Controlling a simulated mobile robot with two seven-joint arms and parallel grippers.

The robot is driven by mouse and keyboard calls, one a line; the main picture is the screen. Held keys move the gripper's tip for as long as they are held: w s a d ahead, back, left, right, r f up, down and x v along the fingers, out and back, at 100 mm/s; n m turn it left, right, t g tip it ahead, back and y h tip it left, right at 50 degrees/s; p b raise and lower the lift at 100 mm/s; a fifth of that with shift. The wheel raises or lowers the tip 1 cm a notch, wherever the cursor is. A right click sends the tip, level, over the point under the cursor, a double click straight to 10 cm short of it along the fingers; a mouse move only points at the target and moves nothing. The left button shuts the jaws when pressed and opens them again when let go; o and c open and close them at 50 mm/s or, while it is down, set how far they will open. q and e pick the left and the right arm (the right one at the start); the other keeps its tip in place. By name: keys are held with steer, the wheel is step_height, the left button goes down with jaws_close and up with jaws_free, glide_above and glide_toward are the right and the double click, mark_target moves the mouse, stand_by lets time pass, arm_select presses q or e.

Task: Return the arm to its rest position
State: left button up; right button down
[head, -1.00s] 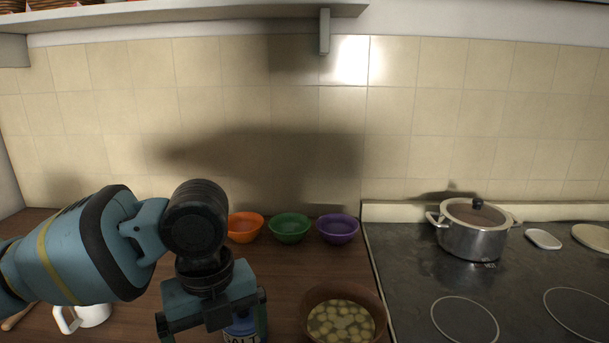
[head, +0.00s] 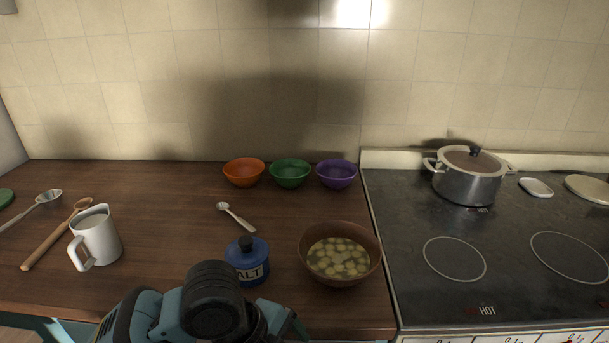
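My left arm comes in at the bottom of the head view, left of centre, low in front of the counter's front edge. Its wrist shows there, but the fingertips are hidden or below the frame, so I cannot tell whether the gripper (head: 277,322) is open or shut. A blue salt jar (head: 247,262) with a dark knob on its lid stands upright on the counter (head: 160,215), just beyond the wrist. My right gripper is not in view.
A brown bowl (head: 314,277) of pale round pieces in liquid stands right of the jar. A small spoon (head: 236,217) lies behind it. Orange (head: 244,173), green (head: 290,174) and purple (head: 337,175) bowls line the back. A white mug (head: 96,238) is left; a lidded pot (head: 467,180) sits on the stove (head: 510,285).

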arm_select(q)
steer(key=s+a+f+n+t, duration=0.2)
steer(key=s+a+f+n, duration=0.3)
steer(key=s+f+n, duration=0.5)
steer(key=s+a+f+n+g+y, duration=0.1)
steer(key=s+a+f+n+y, duration=0.45)
steer(key=s+a+n, duration=0.75)
steer(key=w+f+t+h, duration=0.1)
steer(key=w+f+t, duration=0.2)
steer(key=f, duration=0.2)
steer(key=w+d+f+m+t+h, duration=0.1)
steer(key=w+f+t+h, duration=0.1)
steer(key=f, duration=0.4)
steer(key=shift+w+d+f+t, duration=0.2)
steer(key=shift+w+t, duration=0.4)
steer(key=shift+t, duration=0.7)
